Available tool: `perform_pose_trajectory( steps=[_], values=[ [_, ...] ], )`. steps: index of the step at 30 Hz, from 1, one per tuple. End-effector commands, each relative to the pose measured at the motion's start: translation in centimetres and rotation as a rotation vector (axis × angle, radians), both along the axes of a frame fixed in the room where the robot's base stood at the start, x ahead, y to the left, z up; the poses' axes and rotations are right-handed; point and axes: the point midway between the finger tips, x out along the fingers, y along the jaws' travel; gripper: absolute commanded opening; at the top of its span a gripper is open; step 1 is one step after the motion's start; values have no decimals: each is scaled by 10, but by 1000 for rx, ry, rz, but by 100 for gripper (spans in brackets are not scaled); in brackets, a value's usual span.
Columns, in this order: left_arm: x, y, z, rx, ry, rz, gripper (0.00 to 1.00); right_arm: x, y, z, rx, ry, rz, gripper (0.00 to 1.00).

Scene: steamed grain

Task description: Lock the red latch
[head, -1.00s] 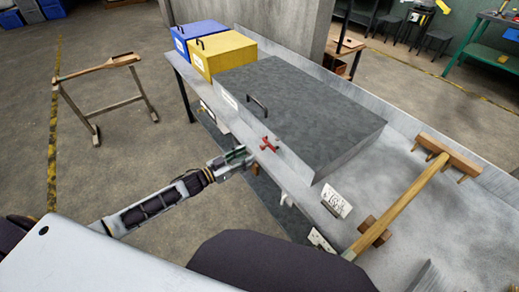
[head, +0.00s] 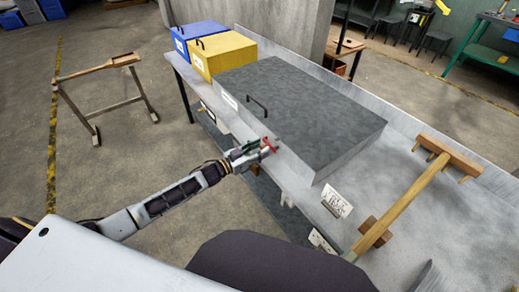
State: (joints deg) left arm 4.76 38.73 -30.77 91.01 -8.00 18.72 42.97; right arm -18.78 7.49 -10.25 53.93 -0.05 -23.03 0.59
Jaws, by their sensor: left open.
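The red latch (head: 270,146) is on the front side of a large grey box (head: 310,97), below its black handle (head: 257,106). My left gripper (head: 262,148) is open and right at the latch in the head view. Its fingers overlap the latch and partly hide it. I cannot tell whether the fingers touch it or which way the latch is turned. My right gripper is not in view.
The box stands on a long grey table (head: 410,235). A yellow box (head: 225,57) and a blue box (head: 197,36) stand at its far left end. A wooden rake (head: 410,208) and a white card (head: 337,204) lie to the right. A wooden stand (head: 105,92) is on the floor at left.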

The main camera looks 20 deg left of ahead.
Motion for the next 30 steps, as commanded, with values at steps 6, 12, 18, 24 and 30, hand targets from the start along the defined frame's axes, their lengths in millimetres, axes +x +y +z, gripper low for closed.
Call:
perform_pose_trajectory(
  steps=[6,12,18,24,30],
  values=[
    [2,-2,0,1,1,0,43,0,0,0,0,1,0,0],
    [2,-2,0,1,1,0,40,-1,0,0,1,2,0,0],
    [2,-2,0,1,1,0,15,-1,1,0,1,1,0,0],
    [2,-2,0,1,1,0,0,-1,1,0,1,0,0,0],
    [2,-2,0,2,0,0,0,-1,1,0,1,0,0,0]
  ],
)
